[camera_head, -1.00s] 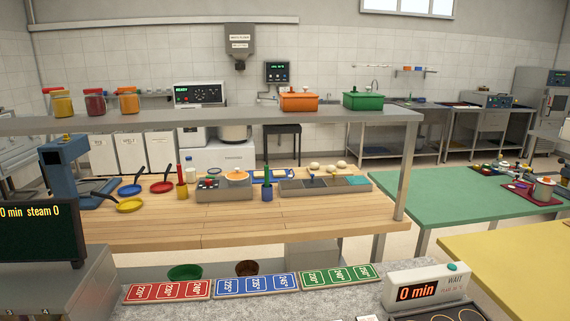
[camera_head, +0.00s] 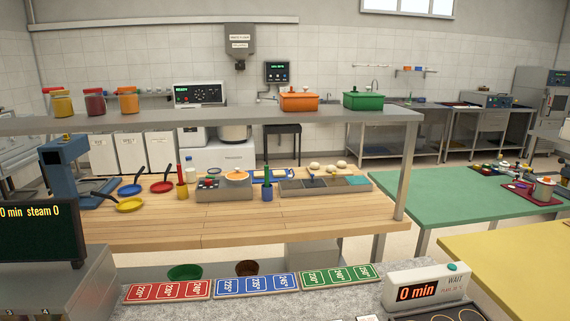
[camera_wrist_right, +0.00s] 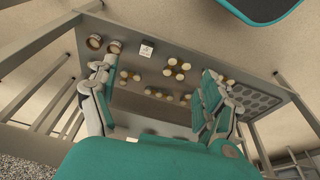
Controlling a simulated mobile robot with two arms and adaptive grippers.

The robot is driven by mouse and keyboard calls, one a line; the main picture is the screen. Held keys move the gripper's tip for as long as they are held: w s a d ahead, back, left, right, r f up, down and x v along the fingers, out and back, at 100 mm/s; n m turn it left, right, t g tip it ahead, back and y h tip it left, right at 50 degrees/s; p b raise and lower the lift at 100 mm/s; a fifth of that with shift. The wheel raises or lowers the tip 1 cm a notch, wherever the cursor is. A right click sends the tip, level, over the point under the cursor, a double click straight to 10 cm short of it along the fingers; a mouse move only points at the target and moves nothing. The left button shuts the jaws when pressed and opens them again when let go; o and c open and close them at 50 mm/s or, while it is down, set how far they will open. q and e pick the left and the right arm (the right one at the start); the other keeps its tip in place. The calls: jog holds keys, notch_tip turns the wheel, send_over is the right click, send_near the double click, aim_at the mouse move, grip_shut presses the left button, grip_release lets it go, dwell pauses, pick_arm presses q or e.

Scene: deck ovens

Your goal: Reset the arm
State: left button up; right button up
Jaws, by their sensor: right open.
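My right gripper (camera_wrist_right: 155,105) shows in the right wrist view, with its two teal-padded fingers spread wide apart. It is open, with nothing between the fingers. Beyond the fingers is a grey metal surface (camera_wrist_right: 150,115) with several small round cream-topped items (camera_wrist_right: 176,69) on it. How far the fingers are from that surface I cannot tell. Neither of my grippers shows in the head view, and my left gripper is not seen.
In the head view, a grey counter with red (camera_head: 168,291), blue (camera_head: 256,285) and green (camera_head: 340,277) cards and a timer (camera_head: 425,287) is close in front. Behind it stand a wooden worktable (camera_head: 230,230) under a shelf (camera_head: 230,120), a green table (camera_head: 455,203) and a yellow table (camera_head: 515,255).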

jog(key=s+d+f, duration=0.1)
jog(key=s+f, duration=0.5)
jog(key=f, duration=0.3)
jog(key=s+d+f+g, duration=0.1)
jog(key=s+f, duration=0.5)
jog(key=f, duration=0.3)
jog(key=s+d+f, duration=0.1)
jog(key=s+f, duration=0.5)
jog(key=f, duration=0.3)
jog(key=shift+s+f+g, duration=0.3)
jog(key=shift+s, duration=0.05)
